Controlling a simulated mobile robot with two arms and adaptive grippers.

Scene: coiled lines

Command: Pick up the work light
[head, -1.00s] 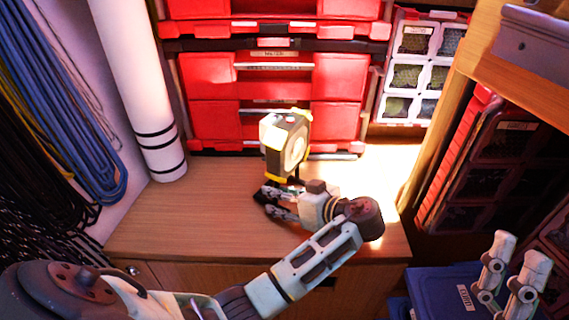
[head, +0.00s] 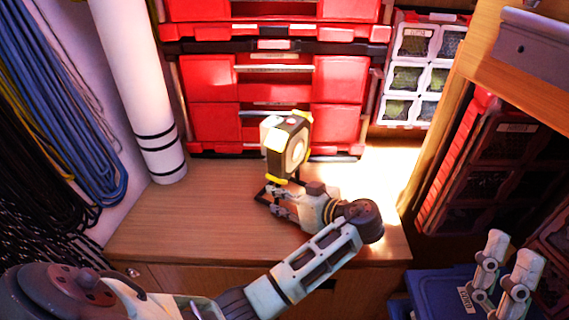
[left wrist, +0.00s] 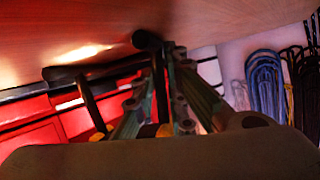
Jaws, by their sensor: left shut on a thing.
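The work light (head: 288,147) is a yellow and black lamp with a bright white face, upright above the wooden bench top in front of the red drawers. My left gripper (head: 267,199) is shut on its black stand, low down below the lamp body. In the left wrist view the black tube stand (left wrist: 90,103) runs beside and between my fingers (left wrist: 165,90), and the lamp body is mostly hidden. I cannot tell whether the stand touches the bench. My right gripper (head: 503,272) is at the lower right, its two pale fingers apart and empty.
Red drawer cases (head: 275,95) stand close behind the light. A white roll with black bands (head: 150,110) stands at the left, beside hanging coiled lines (head: 75,110). A wooden shelf frame (head: 440,140) bounds the right. A blue box (head: 440,290) is below it. The bench's left part is clear.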

